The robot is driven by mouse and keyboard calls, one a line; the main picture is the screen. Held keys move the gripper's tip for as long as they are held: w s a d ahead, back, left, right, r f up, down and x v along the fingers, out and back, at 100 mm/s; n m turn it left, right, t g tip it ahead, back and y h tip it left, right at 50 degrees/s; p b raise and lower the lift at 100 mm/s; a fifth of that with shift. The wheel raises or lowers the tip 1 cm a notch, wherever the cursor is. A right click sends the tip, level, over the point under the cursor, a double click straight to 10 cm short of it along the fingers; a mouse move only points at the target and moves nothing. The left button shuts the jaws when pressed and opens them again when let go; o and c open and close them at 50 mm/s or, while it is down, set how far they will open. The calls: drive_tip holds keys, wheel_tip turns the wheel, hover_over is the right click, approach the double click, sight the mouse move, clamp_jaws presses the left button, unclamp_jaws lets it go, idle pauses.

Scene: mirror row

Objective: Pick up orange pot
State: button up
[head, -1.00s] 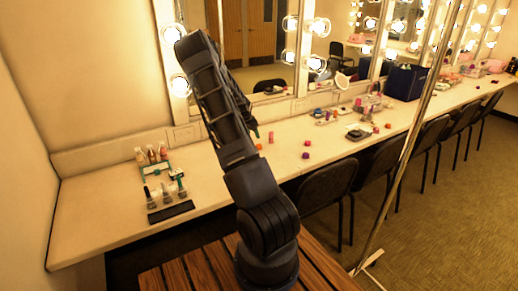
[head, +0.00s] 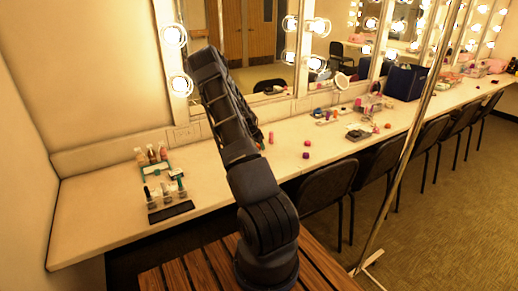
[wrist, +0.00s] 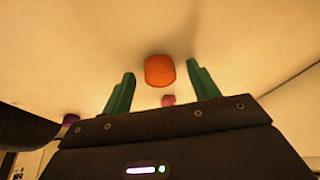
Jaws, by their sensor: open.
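The orange pot (wrist: 159,70) shows in the wrist view as a small rounded block on the pale counter. It lies in line with the gap between my green fingers, near their tips. My gripper (wrist: 160,82) is open, with one finger on either side of that gap and nothing held. I cannot tell how far the tips are from the pot. In the head view my arm reaches down behind itself to the counter, and hides my gripper and most of the area around the pot.
A small pink item (wrist: 168,100) shows between the fingers and a purple one (wrist: 70,119) at left. On the counter (head: 90,215), a pink tube (head: 271,137) and a purple pot (head: 305,155) stand near my arm. Bottles (head: 165,190) stand at left; chairs (head: 328,185) line the front.

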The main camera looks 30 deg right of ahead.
drive_tip(key=c, duration=1.1)
drive_tip(key=shift+o, duration=0.2)
drive_tip(key=shift+r, duration=0.1)
